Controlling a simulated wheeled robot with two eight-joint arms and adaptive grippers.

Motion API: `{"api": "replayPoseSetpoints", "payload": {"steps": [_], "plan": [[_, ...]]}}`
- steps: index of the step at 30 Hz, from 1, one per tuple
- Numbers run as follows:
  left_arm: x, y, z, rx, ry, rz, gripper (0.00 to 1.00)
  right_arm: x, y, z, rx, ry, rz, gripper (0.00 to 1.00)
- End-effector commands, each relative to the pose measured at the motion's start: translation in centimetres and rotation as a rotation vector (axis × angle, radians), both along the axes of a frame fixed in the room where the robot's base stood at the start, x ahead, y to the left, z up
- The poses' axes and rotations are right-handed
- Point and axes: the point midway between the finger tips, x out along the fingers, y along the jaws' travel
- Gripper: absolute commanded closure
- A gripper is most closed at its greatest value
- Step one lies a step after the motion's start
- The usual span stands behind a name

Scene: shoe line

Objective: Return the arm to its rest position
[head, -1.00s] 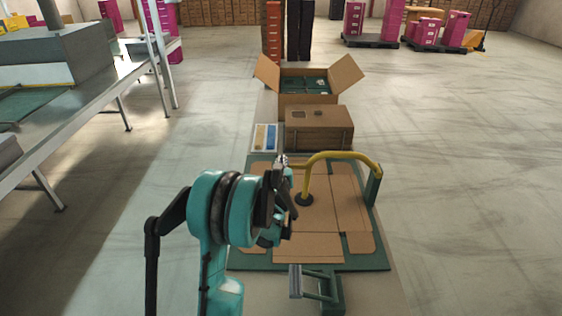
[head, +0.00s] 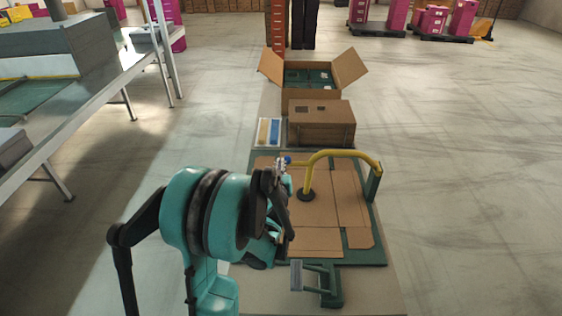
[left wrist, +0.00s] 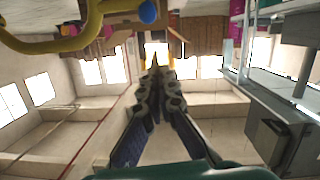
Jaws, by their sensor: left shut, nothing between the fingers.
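My left arm comes in from the lower left of the head view, teal and black. Its left gripper (head: 289,218) is over the left part of the flat cardboard on the green board, partly hidden behind the arm's own wrist. In the left wrist view the two dark fingers (left wrist: 157,75) meet at their tips, with nothing between them. A yellow curved bar (head: 345,154) stands over the cardboard (head: 325,215) just right of the gripper. It also shows at the top left of the left wrist view (left wrist: 60,42). My right gripper is not in view.
A closed brown box (head: 321,127) and an open box (head: 345,73) with green contents stand beyond the green board (head: 376,243). A small tray (head: 258,132) with blue and tan strips lies beside them. A metal table (head: 100,88) is at left. The floor at right is clear.

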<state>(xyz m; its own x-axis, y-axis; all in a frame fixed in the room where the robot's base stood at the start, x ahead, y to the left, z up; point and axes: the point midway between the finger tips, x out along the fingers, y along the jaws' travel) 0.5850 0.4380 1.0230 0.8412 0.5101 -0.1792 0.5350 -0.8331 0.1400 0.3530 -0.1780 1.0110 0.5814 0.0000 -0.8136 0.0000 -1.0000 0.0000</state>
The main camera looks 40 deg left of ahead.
Motion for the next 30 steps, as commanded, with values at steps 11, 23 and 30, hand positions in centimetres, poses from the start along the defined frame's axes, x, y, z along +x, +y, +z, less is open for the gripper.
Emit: {"api": "replayPoseSetpoints", "payload": {"steps": [11,23,30], "plan": [[0.0,0.0,0.0,0.000,0.000,0.000,1.00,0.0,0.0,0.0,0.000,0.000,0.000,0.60],[-2.7,-5.0,2.0,-0.030,0.161,-0.040,1.00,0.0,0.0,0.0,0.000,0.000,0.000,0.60],[-9.5,-13.6,2.0,-0.070,0.429,-0.192,1.00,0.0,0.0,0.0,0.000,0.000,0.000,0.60]]}}
